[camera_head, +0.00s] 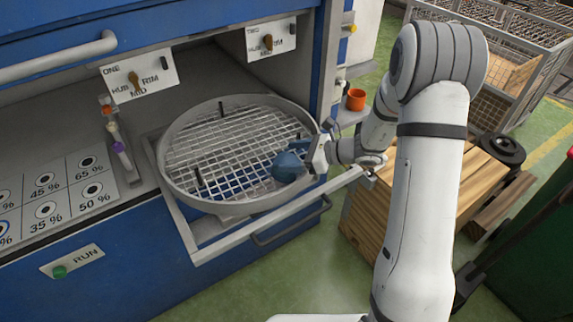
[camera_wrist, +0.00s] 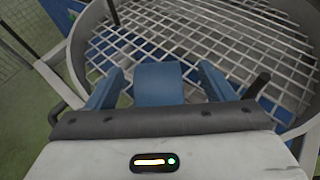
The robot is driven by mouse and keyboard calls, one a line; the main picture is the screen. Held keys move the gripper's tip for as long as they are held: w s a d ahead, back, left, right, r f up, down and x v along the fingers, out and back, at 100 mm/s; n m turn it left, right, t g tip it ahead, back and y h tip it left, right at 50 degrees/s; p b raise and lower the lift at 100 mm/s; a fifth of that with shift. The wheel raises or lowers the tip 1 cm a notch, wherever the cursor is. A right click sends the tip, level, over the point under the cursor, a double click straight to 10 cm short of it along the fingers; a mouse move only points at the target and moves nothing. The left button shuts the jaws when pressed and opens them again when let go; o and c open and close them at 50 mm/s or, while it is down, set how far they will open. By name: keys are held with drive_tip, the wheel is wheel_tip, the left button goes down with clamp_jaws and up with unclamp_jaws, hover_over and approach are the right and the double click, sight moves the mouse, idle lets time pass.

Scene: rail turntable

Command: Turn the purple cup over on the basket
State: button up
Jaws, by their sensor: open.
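The basket (camera_head: 180,195) is a round grey wire-mesh tray on a pulled-out drawer frame; its rim also shows in the wrist view (camera_wrist: 78,50). My gripper (camera_head: 284,163) is low over the basket's right side, its two blue fingers apart in the wrist view (camera_wrist: 160,72). A blue piece (camera_wrist: 158,85) shows between the fingers; I cannot tell whether it is part of my gripper or a separate thing. I see no clearly purple cup. A small purple piece (camera_head: 120,148) stands in a narrow rack left of the basket.
Short dark posts (camera_head: 198,177) rise inside the basket. An orange cup (camera_head: 356,99) stands on a small shelf behind my arm. A wooden crate (camera_head: 385,215) is right of the drawer, and a wire cage (camera_head: 510,70) is behind. The basket's left half is clear.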

sight(288, 159)
drive_tip(key=x, duration=0.2)
drive_tip(key=p+x, duration=0.1)
drive_tip(key=x, duration=0.1)
drive_tip(key=shift+s+a+f, duration=0.1)
drive_tip(key=shift+s+f, duration=0.05)
drive_tip(key=shift+f, duration=0.2)
